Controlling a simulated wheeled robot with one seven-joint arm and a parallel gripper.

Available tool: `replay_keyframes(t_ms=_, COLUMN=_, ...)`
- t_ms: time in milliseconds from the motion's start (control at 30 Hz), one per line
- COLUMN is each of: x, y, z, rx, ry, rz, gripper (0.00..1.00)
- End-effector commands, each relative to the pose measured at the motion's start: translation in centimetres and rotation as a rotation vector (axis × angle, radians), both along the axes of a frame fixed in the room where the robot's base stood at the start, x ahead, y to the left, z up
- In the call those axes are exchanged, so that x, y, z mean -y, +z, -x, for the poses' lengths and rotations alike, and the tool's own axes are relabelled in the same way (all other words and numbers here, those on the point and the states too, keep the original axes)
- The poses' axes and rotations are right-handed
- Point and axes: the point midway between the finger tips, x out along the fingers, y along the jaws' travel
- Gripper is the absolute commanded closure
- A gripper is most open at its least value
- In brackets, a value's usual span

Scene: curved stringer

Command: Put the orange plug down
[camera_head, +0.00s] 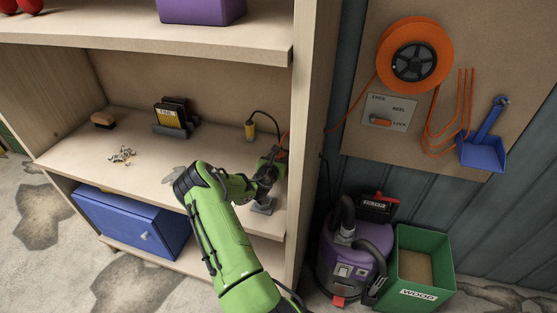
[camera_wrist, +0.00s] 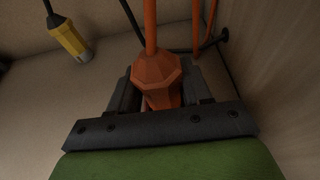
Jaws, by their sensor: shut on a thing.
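The orange plug (camera_wrist: 156,76) is between the fingers of my gripper (camera_wrist: 158,95) in the wrist view, with its orange cord running up and away from it. The gripper is shut on it. In the head view my gripper (camera_head: 268,172) is over the right end of the middle shelf (camera_head: 150,170), close to the upright panel. The plug is mostly hidden there behind the gripper. I cannot tell whether the plug touches the shelf.
A yellow plug (camera_head: 250,131) on a black cord is near the back of the shelf; it also shows in the wrist view (camera_wrist: 70,40). A card holder (camera_head: 172,118), a brush (camera_head: 103,120) and scattered metal bits (camera_head: 122,155) are further left. The wooden side panel (camera_head: 308,130) is close on the right.

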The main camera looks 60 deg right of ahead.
Motion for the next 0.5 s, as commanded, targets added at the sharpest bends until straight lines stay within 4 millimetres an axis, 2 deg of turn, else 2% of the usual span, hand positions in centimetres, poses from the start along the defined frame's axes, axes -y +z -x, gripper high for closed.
replay_keyframes(t_ms=133, x=-0.02, y=-0.32, z=-0.02, rx=-0.001, ry=0.000, rz=0.000, gripper=0.85)
replay_keyframes(t_ms=167, x=-0.03, y=-0.39, z=-0.02, rx=0.000, ry=0.000, rz=-0.001, gripper=0.50)
replay_keyframes(t_ms=300, x=-0.03, y=-0.28, z=-0.02, rx=0.000, ry=0.000, rz=-0.001, gripper=0.29)
replay_keyframes(t_ms=333, x=-0.03, y=-0.28, z=-0.02, rx=0.000, ry=0.000, rz=-0.001, gripper=0.26)
replay_keyframes(t_ms=500, x=-0.03, y=-0.25, z=-0.01, rx=0.000, ry=0.000, rz=-0.001, gripper=0.26)
